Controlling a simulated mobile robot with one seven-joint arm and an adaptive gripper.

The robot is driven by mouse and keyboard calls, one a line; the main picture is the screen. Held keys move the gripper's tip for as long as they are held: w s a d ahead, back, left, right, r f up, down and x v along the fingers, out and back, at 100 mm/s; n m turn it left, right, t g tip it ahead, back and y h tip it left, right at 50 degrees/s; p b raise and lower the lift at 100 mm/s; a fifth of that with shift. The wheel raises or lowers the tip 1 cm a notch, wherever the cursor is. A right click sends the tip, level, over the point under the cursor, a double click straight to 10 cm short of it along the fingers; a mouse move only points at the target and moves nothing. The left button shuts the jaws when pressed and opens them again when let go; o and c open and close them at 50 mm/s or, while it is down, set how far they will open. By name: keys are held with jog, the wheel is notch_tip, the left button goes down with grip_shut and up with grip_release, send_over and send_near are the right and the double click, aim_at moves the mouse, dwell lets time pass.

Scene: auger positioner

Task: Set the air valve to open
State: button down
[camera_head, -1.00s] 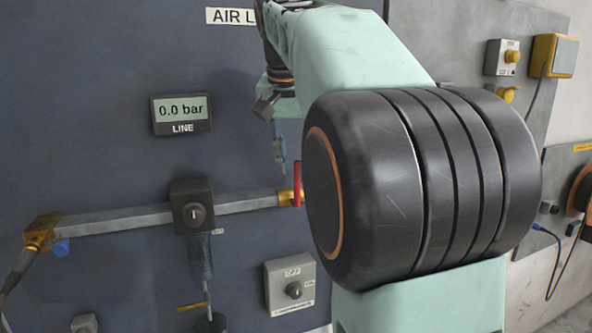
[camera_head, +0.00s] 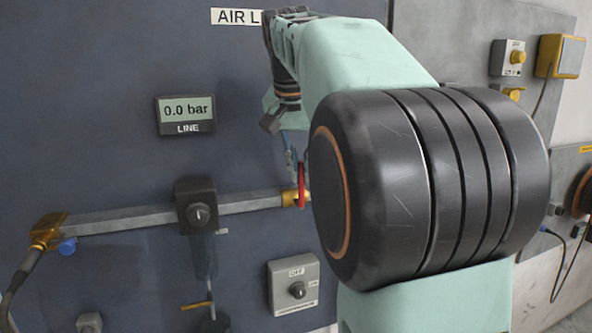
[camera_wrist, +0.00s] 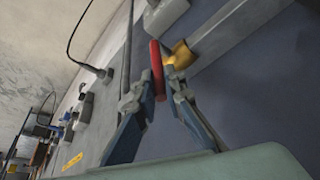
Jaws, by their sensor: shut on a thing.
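The air valve's red handle (camera_head: 301,185) shows on the brass fitting (camera_head: 289,198) at the right end of the grey air pipe, partly hidden behind my dark arm joint. In the wrist view the red handle (camera_wrist: 158,72) stands lengthwise between the fingers of my gripper (camera_wrist: 160,82), in front of the brass fitting (camera_wrist: 180,56). My gripper is shut on the handle. In the head view only a blue-grey part of my gripper (camera_head: 290,152) shows, just above and left of the handle. The display (camera_head: 186,113) reads 0.0 bar.
A dark regulator with a knob (camera_head: 197,206) sits mid-pipe. A grey switch box marked OFF (camera_head: 293,283) is below. A yellow box (camera_head: 560,56) and a small switch box (camera_head: 508,58) are at the upper right. My arm hides much of the panel's right side.

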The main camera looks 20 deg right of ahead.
jog(key=shift+a, duration=0.1)
jog(key=a+f+n+h+b, duration=0.2)
jog(key=a+h+b, duration=0.4)
jog(key=h+b, duration=0.4)
jog(key=shift+a+f+t+b, duration=0.2)
jog(key=shift+f+t+b, duration=0.2)
jog(key=shift+f+b, duration=0.3)
dwell(0.4)
jog(key=c, duration=2)
grip_release()
